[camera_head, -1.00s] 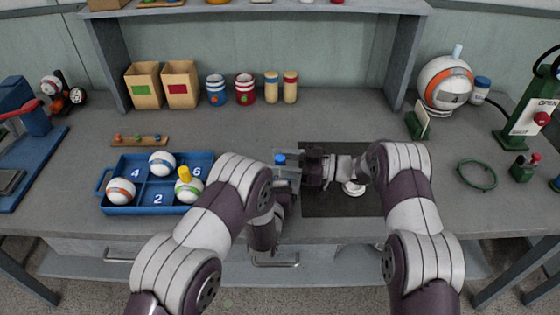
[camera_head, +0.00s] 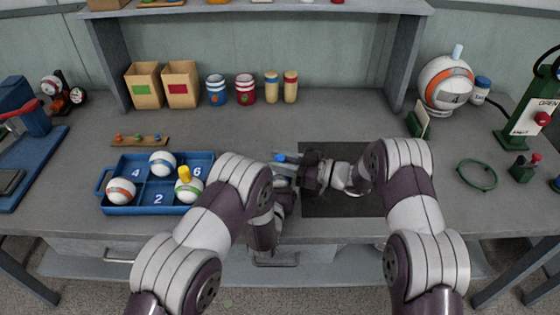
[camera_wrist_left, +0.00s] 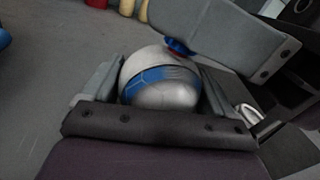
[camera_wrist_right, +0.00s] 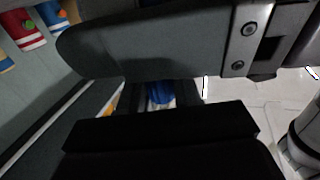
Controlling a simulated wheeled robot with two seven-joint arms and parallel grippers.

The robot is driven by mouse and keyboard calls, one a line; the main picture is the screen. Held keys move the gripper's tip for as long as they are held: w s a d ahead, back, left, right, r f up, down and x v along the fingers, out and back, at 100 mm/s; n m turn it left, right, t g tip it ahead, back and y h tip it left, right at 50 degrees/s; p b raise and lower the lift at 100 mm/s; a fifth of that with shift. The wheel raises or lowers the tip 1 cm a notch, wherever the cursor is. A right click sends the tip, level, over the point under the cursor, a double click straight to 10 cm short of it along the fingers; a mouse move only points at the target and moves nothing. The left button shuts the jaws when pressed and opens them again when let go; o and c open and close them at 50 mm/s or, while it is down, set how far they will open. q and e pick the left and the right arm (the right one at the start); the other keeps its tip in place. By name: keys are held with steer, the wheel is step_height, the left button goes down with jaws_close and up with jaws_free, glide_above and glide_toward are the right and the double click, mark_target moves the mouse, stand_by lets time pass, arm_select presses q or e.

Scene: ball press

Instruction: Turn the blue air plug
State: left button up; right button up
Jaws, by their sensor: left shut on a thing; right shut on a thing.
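A white ball with a blue band (camera_wrist_left: 160,78) sits between the fingers of my left gripper (camera_wrist_left: 158,85), which is shut on it. In the head view my left gripper (camera_head: 284,182) is mostly hidden behind its own arm. The blue air plug (camera_head: 280,158) is on top of the ball. It also shows in the left wrist view (camera_wrist_left: 178,47) and, partly, between the fingers in the right wrist view (camera_wrist_right: 160,94). My right gripper (camera_head: 292,165) comes in from the right and is shut on the plug. Its fingers hide part of it.
A blue tray (camera_head: 105,186) with several banded balls stands to the left. A dark mat (camera_head: 340,207) lies under my right wrist. Boxes (camera_head: 162,85) and cups (camera_head: 230,90) stand at the back. A green ring (camera_head: 477,175) lies at the right.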

steer(key=m+t+h, duration=0.2)
steer(key=t, duration=0.1)
steer(key=m+t+h, duration=0.2)
steer(key=m+t, duration=0.1)
steer(key=t, duration=0.1)
steer(key=shift+r, duration=0.1)
steer(key=shift+m+t+h, duration=0.3)
steer(key=shift+m+h, duration=0.1)
steer(key=shift+h, duration=0.1)
steer(key=o, duration=0.9)
steer(key=shift+o, duration=0.2)
steer(key=v, duration=1.2)
steer(key=shift+o, duration=0.2)
